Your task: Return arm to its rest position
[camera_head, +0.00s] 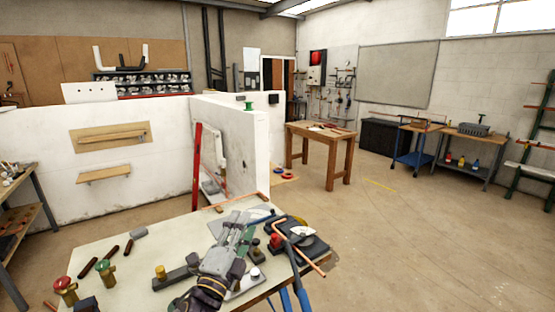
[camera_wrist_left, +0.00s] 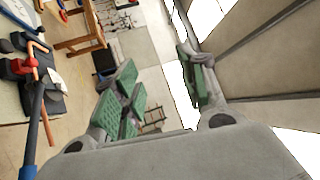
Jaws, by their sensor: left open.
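My left gripper (camera_head: 243,233) is above the near worktable (camera_head: 133,258) in the head view, its arm coming in from the bottom. It also shows in the left wrist view (camera_wrist_left: 160,85), where its two green-padded fingers are spread apart with nothing between them. Past the fingers the wrist view shows the room tilted, with the table items off to the left. My right gripper is in neither view.
A bent copper pipe (camera_head: 303,252) and a blue-handled tool (camera_head: 293,262) lie right of the gripper. Red and green valves (camera_head: 105,268) stand at the table's left. A white partition (camera_head: 165,137) stands behind. The floor at right (camera_head: 430,240) is clear.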

